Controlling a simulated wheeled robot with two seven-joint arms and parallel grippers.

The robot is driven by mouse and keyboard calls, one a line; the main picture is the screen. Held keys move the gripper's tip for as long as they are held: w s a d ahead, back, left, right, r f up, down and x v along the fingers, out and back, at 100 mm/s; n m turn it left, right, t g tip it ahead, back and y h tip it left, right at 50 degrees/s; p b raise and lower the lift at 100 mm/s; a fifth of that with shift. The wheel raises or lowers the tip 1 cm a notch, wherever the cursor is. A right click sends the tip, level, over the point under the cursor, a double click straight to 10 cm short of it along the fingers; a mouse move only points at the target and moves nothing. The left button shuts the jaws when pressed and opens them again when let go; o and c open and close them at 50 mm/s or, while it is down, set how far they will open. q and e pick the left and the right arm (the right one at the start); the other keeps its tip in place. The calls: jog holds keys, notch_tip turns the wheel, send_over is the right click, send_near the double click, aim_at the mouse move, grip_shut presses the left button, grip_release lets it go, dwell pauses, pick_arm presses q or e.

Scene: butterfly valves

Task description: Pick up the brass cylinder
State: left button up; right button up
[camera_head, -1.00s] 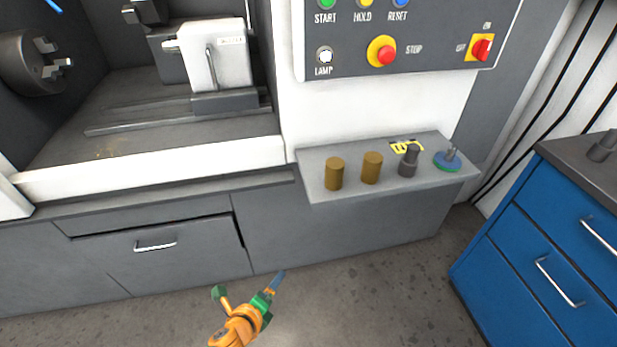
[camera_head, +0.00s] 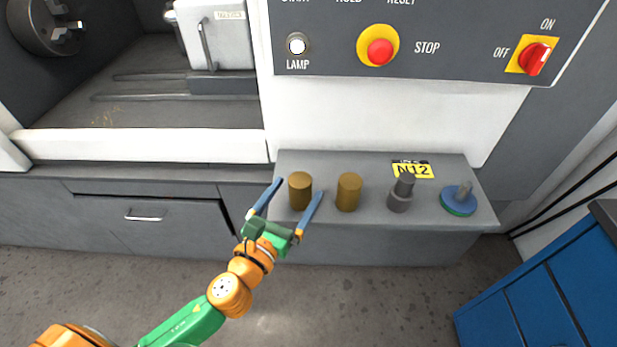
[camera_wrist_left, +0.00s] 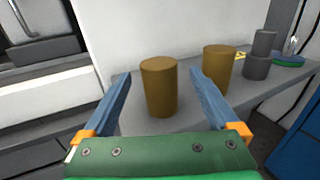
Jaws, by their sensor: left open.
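Two brass cylinders stand upright on the grey shelf (camera_head: 370,225). The left brass cylinder (camera_head: 300,191) is at the shelf's left end, and the right brass cylinder (camera_head: 348,192) stands beside it. My left gripper (camera_head: 295,187) is open, with its blue fingers pointing at the left cylinder. In the left wrist view, that left cylinder (camera_wrist_left: 159,86) shows between the open fingers (camera_wrist_left: 160,84), a little beyond them. The right cylinder (camera_wrist_left: 218,68) shows there just past the right finger. Nothing is held. My right gripper is not in view.
A dark grey stepped part (camera_head: 400,193) and a blue-green disc with a grey stem (camera_head: 459,200) stand farther right on the shelf. A yellow N12 label (camera_head: 413,170) lies behind them. A white machine wall rises behind; blue drawers (camera_head: 550,290) stand at right.

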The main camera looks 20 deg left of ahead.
aim_at(303, 175)
pick_arm(q)
jog(key=w, duration=0.1)
jog(key=w+r+p, duration=0.1)
jog(key=w, duration=0.1)
jog(key=shift+w+d+r, duration=0.2)
jog(key=shift+r, duration=0.1)
jog(key=shift+w+f, duration=0.25)
jog(key=shift+w, duration=0.95)
jog(key=shift+w+d, duration=0.1)
jog(key=shift+w, duration=0.15)
jog(key=shift+s, duration=0.15)
jog(key=c, duration=0.5)
grip_shut()
jog(key=shift+r, duration=0.1)
